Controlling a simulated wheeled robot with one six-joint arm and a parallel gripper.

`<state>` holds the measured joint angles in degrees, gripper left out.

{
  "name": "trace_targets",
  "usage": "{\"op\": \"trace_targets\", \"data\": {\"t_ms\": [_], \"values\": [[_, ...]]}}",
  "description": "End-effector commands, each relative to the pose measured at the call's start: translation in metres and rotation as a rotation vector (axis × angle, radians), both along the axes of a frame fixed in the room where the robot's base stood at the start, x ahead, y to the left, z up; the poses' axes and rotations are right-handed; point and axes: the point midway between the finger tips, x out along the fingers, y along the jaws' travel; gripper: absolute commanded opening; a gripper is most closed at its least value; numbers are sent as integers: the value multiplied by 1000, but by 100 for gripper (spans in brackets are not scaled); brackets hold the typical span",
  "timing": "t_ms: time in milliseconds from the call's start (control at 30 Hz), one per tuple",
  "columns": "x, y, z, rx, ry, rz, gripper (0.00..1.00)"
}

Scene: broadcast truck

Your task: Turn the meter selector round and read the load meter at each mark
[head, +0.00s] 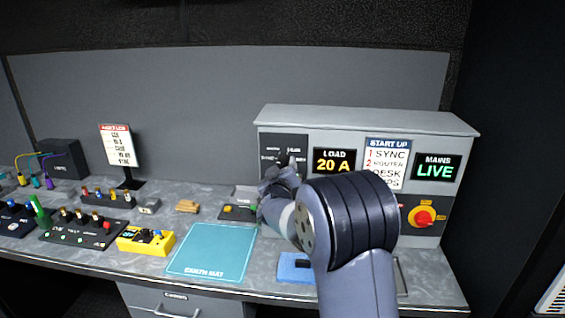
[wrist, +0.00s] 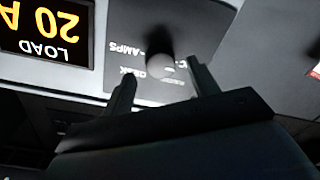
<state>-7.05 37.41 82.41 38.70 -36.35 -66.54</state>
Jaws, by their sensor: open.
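The meter selector panel (head: 298,143) is dark with white lettering, at the left end of the grey cabinet; my gripper partly covers it in the head view. In the wrist view the panel (wrist: 118,20) is upside down, with AMPS legible. A rounded selector knob (wrist: 158,42) shows dark and blurred; its pointing direction is unclear. The load meter (head: 334,161) reads 20 A in yellow; it also shows inverted in the wrist view (wrist: 42,32). My gripper (wrist: 161,68) is open, fingers on either side of the knob's picture position; I cannot tell whether they touch it.
The cabinet also bears a START UP card (head: 386,160), a MAINS LIVE display (head: 436,168) and a red-and-yellow rotary switch (head: 424,217). A teal earth mat (head: 212,252), yellow box (head: 146,241) and several small control boxes lie on the bench. My arm hides part of the cabinet front.

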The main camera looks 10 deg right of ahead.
Motion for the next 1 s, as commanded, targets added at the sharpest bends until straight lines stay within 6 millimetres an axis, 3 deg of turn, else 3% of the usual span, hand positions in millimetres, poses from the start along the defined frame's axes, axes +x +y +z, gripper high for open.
{"op": "trace_targets", "data": {"t_ms": [200, 567, 1000], "values": [[19, -5, 0, -1, 1, 2, 57], [23, -6, 0, 0, 0, 1, 57], [23, -5, 0, 0, 1, 2, 21]]}}
